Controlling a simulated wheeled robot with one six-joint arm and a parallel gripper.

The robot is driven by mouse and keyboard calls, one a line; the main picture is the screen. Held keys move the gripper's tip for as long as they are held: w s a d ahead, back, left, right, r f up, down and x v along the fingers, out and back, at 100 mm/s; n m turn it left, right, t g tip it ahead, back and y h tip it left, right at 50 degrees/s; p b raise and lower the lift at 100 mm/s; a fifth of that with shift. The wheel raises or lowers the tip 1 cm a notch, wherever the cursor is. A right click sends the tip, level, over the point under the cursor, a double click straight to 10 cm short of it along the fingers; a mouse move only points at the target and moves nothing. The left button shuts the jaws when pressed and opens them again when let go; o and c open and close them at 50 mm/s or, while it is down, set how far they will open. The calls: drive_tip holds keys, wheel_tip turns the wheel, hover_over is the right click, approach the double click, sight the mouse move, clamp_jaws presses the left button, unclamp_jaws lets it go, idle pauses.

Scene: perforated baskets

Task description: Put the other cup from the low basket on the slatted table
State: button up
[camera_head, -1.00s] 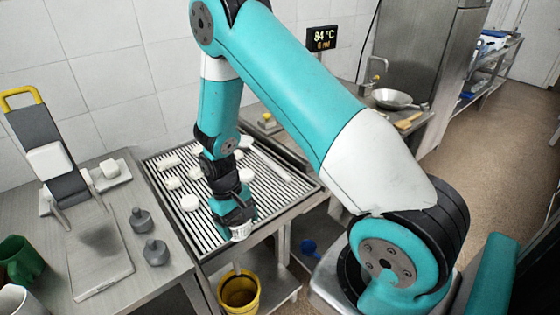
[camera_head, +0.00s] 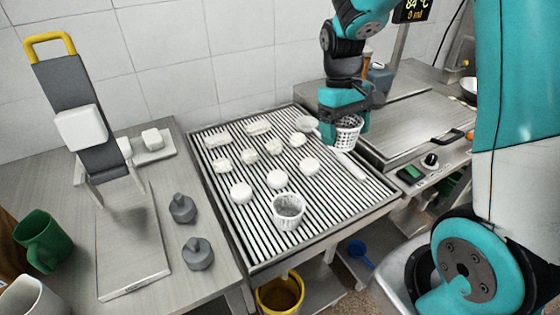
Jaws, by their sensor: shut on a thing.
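A white perforated cup (camera_head: 288,213) stands upright on the slatted table (camera_head: 262,262) near its front edge. My gripper (camera_head: 346,116) is shut on another white perforated cup (camera_head: 347,136). The held cup is roughly upright at the back right part of the slatted table, and the jaws hide its upper part. I cannot tell how high it is above the slats. I cannot make out a low basket in this view.
Several white pieces (camera_head: 241,193) lie on the slats. A pale long-handled utensil (camera_head: 350,166) lies along the right side. Left are dark weights (camera_head: 198,253) and a green mug (camera_head: 41,240). A yellow bucket (camera_head: 281,296) stands below. The right front slats are clear.

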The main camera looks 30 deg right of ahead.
wheel_tip(320, 180, down, 20)
drive_tip(key=shift+d+r+p, duration=0.1)
drive_tip(key=shift+r+p, duration=0.1)
drive_tip(key=shift+p, duration=0.95)
drive_tip(key=shift+f, duration=0.1)
drive_tip(key=o, duration=0.8)
drive_tip(key=w+a+r+n+b, duration=0.1)
drive_tip(key=a+r, duration=0.1)
drive_tip(key=r, duration=0.6)
drive_tip(key=w+a+r+b, duration=0.1)
drive_tip(key=a+r, duration=0.2)
drive_tip(key=r, duration=0.5)
drive_tip(key=s+a+r+n+t+y, duration=0.1)
drive_tip(key=s+a+r+n, duration=0.1)
drive_tip(key=s+a+r, duration=0.2)
drive_tip(key=s+a+r+n+t+y, duration=0.1)
drive_tip(key=s+a+r+y, duration=0.1)
drive_tip(key=s+a+r, duration=0.2)
drive_tip(key=s+a+r+n+t+y, duration=0.1)
drive_tip(key=s+a+r, duration=0.3)
drive_tip(key=s+a, duration=0.4)
drive_tip(key=shift+s+r+n, duration=0.4)
drive_tip(key=shift+s+n, duration=0.35)
drive_tip(key=shift+n, duration=0.05)
